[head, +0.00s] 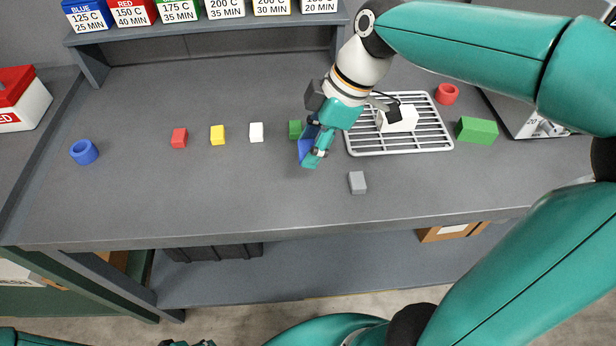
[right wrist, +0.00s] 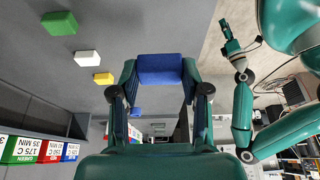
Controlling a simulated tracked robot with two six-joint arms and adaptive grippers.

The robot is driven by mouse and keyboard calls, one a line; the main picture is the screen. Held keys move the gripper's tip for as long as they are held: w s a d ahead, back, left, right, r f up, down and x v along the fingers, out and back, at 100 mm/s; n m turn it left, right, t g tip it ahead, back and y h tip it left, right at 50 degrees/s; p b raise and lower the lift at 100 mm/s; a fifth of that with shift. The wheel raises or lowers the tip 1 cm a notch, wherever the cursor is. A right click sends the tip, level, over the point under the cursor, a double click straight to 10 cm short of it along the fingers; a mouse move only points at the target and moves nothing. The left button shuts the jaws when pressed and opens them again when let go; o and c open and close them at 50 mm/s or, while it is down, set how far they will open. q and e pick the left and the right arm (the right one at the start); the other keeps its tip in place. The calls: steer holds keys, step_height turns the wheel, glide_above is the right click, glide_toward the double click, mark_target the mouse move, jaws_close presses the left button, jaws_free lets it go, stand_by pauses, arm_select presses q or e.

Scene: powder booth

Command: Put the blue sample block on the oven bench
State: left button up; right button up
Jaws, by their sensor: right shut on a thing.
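My right gripper (head: 308,150) is over the grey bench (head: 230,200), just left of the wire rack, and is shut on the blue sample block (head: 304,150). The block is partly hidden by the fingers in the head view. In the right wrist view the blue block (right wrist: 160,69) sits squarely between both fingertips. I cannot tell whether it touches the bench top. Nothing shown marks this bench as the oven bench. My left gripper (head: 188,343) is only just in view at the bottom edge, away from the bench; its fingers are unclear.
Red (head: 179,138), yellow (head: 217,135), white (head: 256,132) and green (head: 295,129) blocks form a row left of the gripper. A grey block (head: 357,182) lies in front. The bench's front left is clear.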

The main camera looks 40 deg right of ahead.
mark_target(305, 189)
step_height(305, 189, down, 10)
steer(key=shift+f+b, duration=0.2)
steer(key=shift+b, duration=0.15)
steer(key=shift+f, duration=0.1)
steer(key=o, duration=1.2)
steer(key=shift+c, duration=0.2)
steer(key=v, duration=1.2)
steer(key=shift+p, duration=0.35)
steer(key=shift+a, duration=0.1)
